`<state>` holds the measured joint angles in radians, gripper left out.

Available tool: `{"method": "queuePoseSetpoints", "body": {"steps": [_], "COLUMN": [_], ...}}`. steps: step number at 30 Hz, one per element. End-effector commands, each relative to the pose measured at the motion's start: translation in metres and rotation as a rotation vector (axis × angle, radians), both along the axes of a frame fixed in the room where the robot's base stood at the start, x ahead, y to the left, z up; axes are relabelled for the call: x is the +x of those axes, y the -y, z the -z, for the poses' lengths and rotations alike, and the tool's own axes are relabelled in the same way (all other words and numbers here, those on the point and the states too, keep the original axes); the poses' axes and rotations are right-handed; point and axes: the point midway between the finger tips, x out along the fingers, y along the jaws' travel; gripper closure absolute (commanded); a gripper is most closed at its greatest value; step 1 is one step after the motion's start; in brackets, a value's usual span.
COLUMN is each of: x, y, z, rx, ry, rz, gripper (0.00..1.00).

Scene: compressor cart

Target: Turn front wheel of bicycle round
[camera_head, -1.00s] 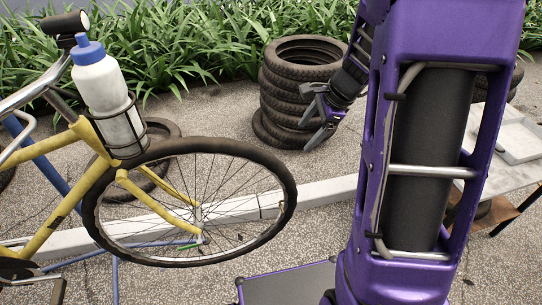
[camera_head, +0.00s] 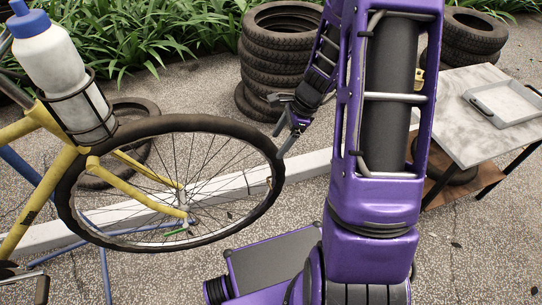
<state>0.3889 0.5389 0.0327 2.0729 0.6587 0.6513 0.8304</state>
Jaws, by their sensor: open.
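The bicycle (camera_head: 30,228) has a yellow frame and stands at the left on a blue stand. Its front wheel (camera_head: 122,131), with a black tyre and thin spokes, fills the left middle of the view. A white bottle with a blue cap (camera_head: 62,68) sits in a black cage above the wheel. My gripper (camera_head: 276,143) is open, with its fingers pointing down at the wheel's right edge. The fingers look very close to the tyre; I cannot tell whether they touch it.
A stack of tyres (camera_head: 270,62) stands behind my gripper. A grey table (camera_head: 470,128) with a tray (camera_head: 510,103) is at the right. A white beam (camera_head: 310,165) lies on the ground behind the wheel. Green plants line the back.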

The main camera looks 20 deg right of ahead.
Motion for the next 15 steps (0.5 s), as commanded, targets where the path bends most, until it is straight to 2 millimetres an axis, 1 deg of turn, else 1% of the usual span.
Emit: {"method": "queuePoseSetpoints", "body": {"steps": [1, 6, 10, 15], "x": [0.000, 0.004, 0.007, 0.008], "y": [-0.005, -0.015, -0.021, -0.024], "z": [0.013, 0.041, 0.054, 0.060], "rx": [0.002, 0.002, 0.001, 0.000], "ry": [-0.004, -0.003, -0.002, 0.000], "rz": [0.000, 0.000, 0.000, 0.001], "gripper": [0.19, 0.19, 0.19, 0.19]}}
